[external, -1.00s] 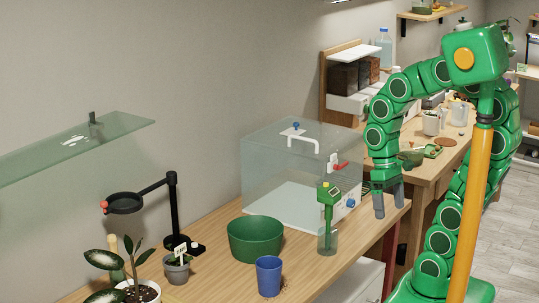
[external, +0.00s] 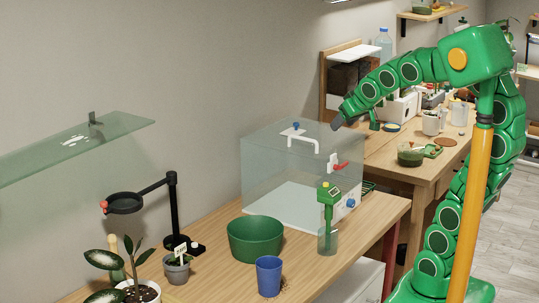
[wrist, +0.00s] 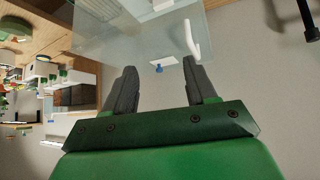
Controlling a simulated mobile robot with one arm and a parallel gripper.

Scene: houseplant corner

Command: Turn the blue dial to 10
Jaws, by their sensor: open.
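A clear box (external: 275,165) stands on the wooden bench. A blue dial (external: 351,203) is low on its right front, beside a white panel; its marks are too small to read. Another blue knob (external: 296,127) sits on a white plate on the lid; a blue knob, apparently this one, shows between the fingers in the wrist view (wrist: 158,68). My gripper (external: 337,123) is raised near the box's upper right edge, well above the low dial. In the wrist view my gripper (wrist: 158,67) is open and empty, apart from the knob.
The box has a white lid handle (external: 303,140) and a red lever (external: 341,166). Space above the lid is clear.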

